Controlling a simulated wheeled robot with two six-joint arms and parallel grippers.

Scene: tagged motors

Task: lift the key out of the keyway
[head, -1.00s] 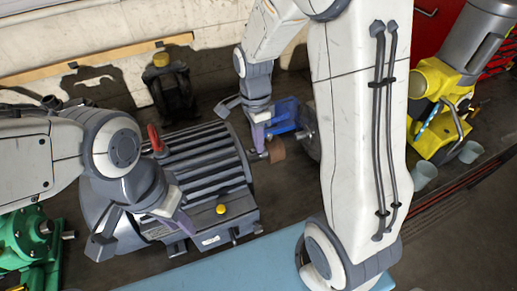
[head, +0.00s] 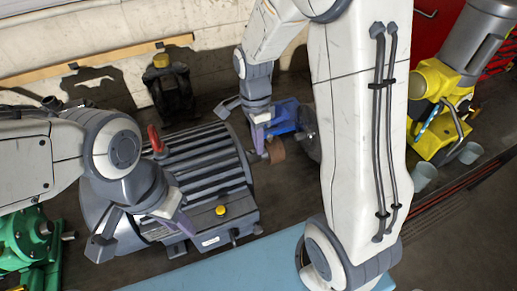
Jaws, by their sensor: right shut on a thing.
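The large grey finned motor (head: 205,165) lies on the bench with its shaft end towards a brown cylindrical piece (head: 276,150). My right gripper (head: 260,148) points down at the shaft, its purple fingertips close together just left of the brown piece. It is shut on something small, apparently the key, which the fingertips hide. The keyway cannot be made out. My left gripper (head: 143,232) is over the motor's near left side, its fingers spread wide apart and nothing seen between them.
A blue part (head: 287,115) and a grey disc stand behind the shaft. A green machine (head: 28,240) is at lower left, a yellow one (head: 435,110) at right. A dark, yellow-topped unit (head: 168,85) stands by the wall. A light blue mat (head: 240,268) lies in front.

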